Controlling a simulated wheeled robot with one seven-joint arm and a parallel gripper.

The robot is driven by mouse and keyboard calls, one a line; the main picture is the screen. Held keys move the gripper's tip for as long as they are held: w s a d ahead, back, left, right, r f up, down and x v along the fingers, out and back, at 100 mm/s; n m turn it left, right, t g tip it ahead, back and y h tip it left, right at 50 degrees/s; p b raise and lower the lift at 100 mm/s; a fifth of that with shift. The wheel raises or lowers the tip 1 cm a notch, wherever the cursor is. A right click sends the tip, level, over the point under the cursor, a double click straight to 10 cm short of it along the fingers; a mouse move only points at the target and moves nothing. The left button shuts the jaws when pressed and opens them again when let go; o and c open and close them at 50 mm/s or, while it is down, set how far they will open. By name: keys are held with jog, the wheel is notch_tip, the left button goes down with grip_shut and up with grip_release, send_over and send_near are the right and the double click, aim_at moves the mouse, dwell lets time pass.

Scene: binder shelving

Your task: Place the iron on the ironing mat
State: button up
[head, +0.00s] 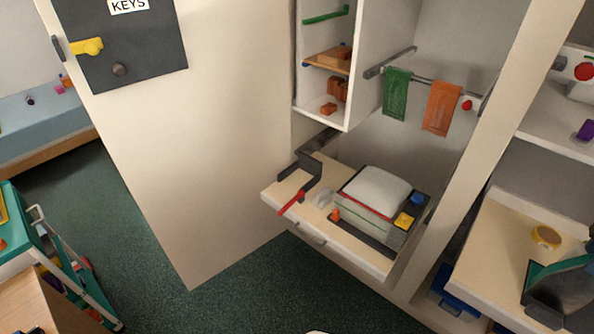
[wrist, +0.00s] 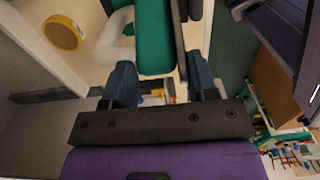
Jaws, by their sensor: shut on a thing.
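The iron (head: 562,285) looks teal with a dark grey flat face. It is cut off by the right edge of the head view, over or on the cream board at the lower right. In the wrist view the iron (wrist: 155,40) shows a teal body, a dark plate edge and a pale loop beside it. My gripper (wrist: 165,84) has its two blue-grey fingers on either side of the iron and is shut on it. I cannot tell whether the iron touches the board. The ironing mat is not clearly identifiable; a white padded piece (head: 375,190) lies on a stack on the pulled-out shelf.
A yellow roll (head: 546,237) lies on the cream board (head: 500,225), close to the iron. The pulled-out shelf (head: 325,237) holds a red-handled item (head: 291,203) and small blocks. Green and orange cloths (head: 440,107) hang above. An upright panel (head: 480,150) separates the two bays.

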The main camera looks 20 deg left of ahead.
jog(key=shift+f, duration=0.2)
jog(key=o, duration=1.4)
jog(key=shift+r, duration=3.5)
